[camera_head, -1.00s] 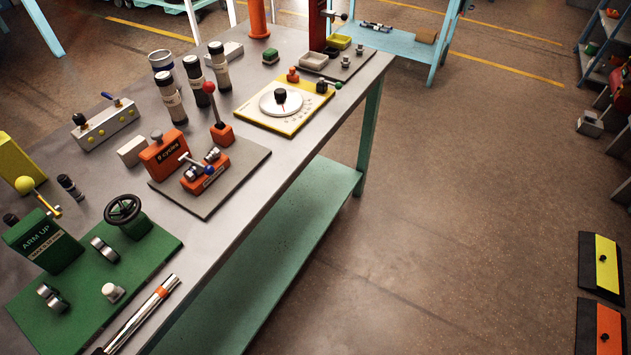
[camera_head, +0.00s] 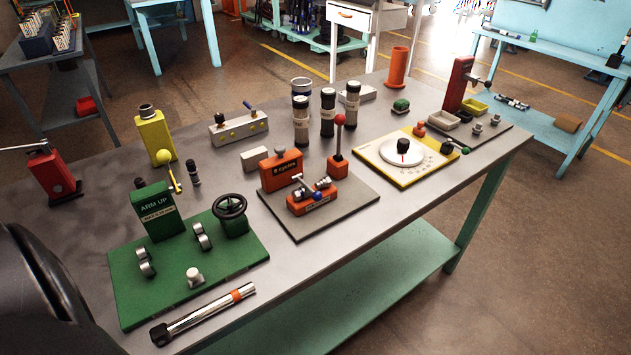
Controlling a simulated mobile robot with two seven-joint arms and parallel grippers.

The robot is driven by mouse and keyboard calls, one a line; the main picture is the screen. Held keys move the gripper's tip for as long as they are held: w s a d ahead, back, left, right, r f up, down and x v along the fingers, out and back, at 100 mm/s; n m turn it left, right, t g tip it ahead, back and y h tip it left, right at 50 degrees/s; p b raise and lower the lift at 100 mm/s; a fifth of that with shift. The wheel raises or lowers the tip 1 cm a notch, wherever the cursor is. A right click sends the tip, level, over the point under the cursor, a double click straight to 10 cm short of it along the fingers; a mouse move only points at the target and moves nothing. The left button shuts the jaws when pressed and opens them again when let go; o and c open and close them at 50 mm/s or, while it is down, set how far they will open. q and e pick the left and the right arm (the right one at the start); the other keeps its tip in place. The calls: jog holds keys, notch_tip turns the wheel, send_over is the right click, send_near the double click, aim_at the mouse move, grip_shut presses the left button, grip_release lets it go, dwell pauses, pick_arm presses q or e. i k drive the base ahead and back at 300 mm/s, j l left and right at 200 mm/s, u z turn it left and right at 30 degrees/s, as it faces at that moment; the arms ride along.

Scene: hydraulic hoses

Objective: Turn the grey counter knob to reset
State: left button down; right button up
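The orange counter (camera_head: 281,170) stands on a grey plate (camera_head: 340,212) on the workbench, with a label that seems to read "9 cycles". The small grey knob (camera_head: 279,151) sits on top of the counter. An orange clamp-like device (camera_head: 318,200) with a blue-tipped lever is just in front of it, and an orange lever with a red ball (camera_head: 339,122) stands to its right. Neither of my grippers is in view. A dark rounded part, probably of my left arm, shows at the lower left edge, well away from the counter.
A green plate (camera_head: 215,280) with a handwheel and an "ARM UP" block is at front left, beside a chrome bar (camera_head: 203,313). A yellow dial board (camera_head: 404,175) is to the right.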

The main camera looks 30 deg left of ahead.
aim_at(280, 149)
jog(key=u, duration=1.35)
